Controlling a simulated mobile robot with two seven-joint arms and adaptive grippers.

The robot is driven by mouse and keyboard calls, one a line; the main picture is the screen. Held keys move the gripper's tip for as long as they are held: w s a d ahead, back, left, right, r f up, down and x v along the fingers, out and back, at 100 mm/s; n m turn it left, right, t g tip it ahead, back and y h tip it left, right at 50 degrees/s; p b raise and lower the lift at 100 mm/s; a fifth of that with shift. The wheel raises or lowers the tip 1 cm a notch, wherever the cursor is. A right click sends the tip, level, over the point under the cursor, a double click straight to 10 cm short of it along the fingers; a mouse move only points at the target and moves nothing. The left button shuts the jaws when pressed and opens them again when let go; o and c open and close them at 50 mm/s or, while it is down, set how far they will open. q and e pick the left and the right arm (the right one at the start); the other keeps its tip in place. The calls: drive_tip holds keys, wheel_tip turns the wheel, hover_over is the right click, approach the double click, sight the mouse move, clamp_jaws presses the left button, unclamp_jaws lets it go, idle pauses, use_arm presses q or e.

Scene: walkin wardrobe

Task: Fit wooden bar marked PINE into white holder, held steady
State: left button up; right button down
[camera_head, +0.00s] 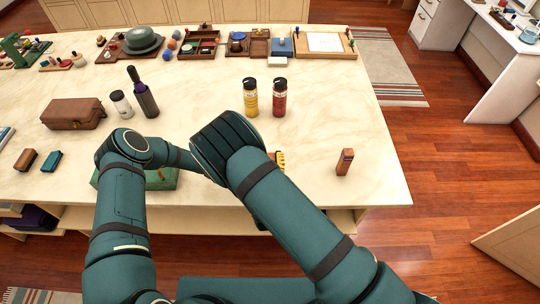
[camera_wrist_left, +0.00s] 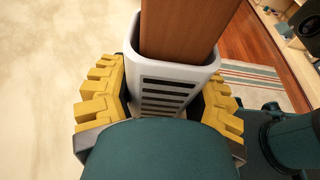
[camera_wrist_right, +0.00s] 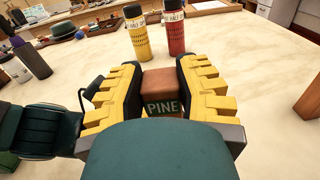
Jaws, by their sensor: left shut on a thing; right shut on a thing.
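The wooden bar marked PINE (camera_wrist_right: 163,95) is between the yellow fingers of my right gripper (camera_wrist_right: 160,92), which is shut on it; the label faces the right wrist camera. My left gripper (camera_wrist_left: 160,100) is shut on the white slotted holder (camera_wrist_left: 165,88). In the left wrist view the bar (camera_wrist_left: 180,30) stands within the holder's rim, its lower end hidden behind the front wall. How deep it sits cannot be told. In the head view my right arm hides the holder and bar; only a yellow bit of gripper (camera_head: 280,158) shows.
Another wooden block (camera_head: 345,162) stands upright near the table's right side. Yellow and red bottles (camera_head: 250,98) (camera_head: 280,97) stand beyond my grippers. A dark bottle (camera_head: 143,95), white jar (camera_head: 121,104) and brown case (camera_head: 73,113) are left. The table's right front is mostly clear.

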drive_tip(key=shift+f, duration=1.45)
drive_tip(key=c, duration=0.7)
unclamp_jaws()
drive_tip(key=shift+o, duration=0.2)
drive_tip(key=s, duration=1.2)
use_arm(q)
drive_tip(key=o, duration=1.3)
drive_tip(key=shift+a, duration=0.1)
